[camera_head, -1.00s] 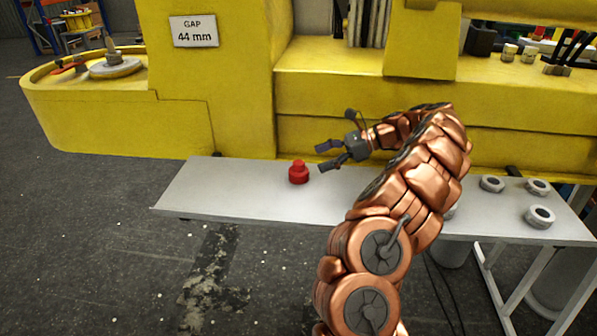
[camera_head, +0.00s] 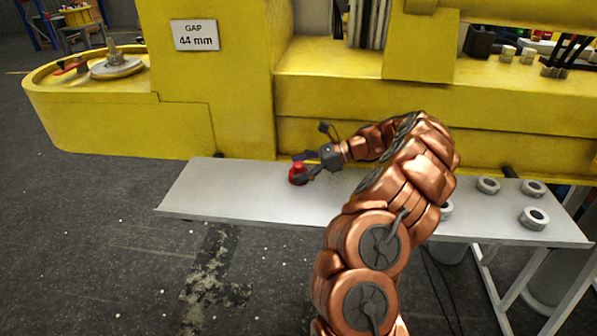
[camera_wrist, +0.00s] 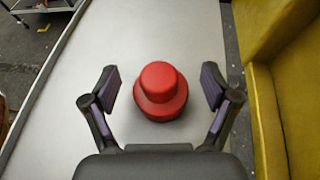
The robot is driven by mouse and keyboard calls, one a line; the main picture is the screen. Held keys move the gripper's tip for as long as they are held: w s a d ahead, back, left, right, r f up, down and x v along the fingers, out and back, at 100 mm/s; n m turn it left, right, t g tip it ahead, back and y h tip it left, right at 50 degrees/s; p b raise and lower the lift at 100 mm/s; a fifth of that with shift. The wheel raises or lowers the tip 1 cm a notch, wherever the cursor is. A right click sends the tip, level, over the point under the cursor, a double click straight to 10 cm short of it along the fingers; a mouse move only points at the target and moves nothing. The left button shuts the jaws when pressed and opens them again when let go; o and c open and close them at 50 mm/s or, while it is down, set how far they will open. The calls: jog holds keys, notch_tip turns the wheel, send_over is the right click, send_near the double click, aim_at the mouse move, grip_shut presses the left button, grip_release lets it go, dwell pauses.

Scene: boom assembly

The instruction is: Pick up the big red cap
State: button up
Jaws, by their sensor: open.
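The big red cap (camera_head: 297,174) stands upright on the light grey table (camera_head: 235,197), near its middle left part. In the wrist view the red cap (camera_wrist: 160,91) is a wide round base with a narrower round top. My gripper (camera_head: 300,167) is open, with one finger on each side of the cap. In the wrist view my gripper's fingers (camera_wrist: 164,88) show clear gaps to the cap on both sides. Part of the cap is hidden by a finger in the head view.
Several grey rings (camera_head: 534,218) lie at the table's right end. The yellow machine body (camera_head: 380,130) runs along the table's back edge, with a sign reading "GAP 44 mm" (camera_head: 195,35). The table left of the cap is clear.

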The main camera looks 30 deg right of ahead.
aim_at(299, 165)
jog(key=c, duration=1.3)
jog(key=shift+r, duration=0.15)
jog(key=shift+r+b, duration=0.9)
jog(key=shift+r, duration=0.6)
jog(key=shift+s+a+r, duration=0.1)
jog(key=shift+s+r, duration=0.05)
jog(key=shift+s, duration=0.05)
jog(key=s+a+b, duration=0.1)
jog(key=s+a, duration=0.1)
jog(key=s, duration=0.2)
jog(key=s+a+r+b, duration=0.1)
jog(key=s+a+b, duration=0.1)
jog(key=s, duration=0.3)
jog(key=s+a+b, duration=0.1)
jog(key=s+a, duration=0.2)
jog(key=s, duration=0.1)
jog(key=shift+s+a+r, duration=0.1)
jog(key=shift+s+r, duration=0.1)
jog(key=shift+s, duration=0.2)
jog(key=shift+c, duration=0.2)
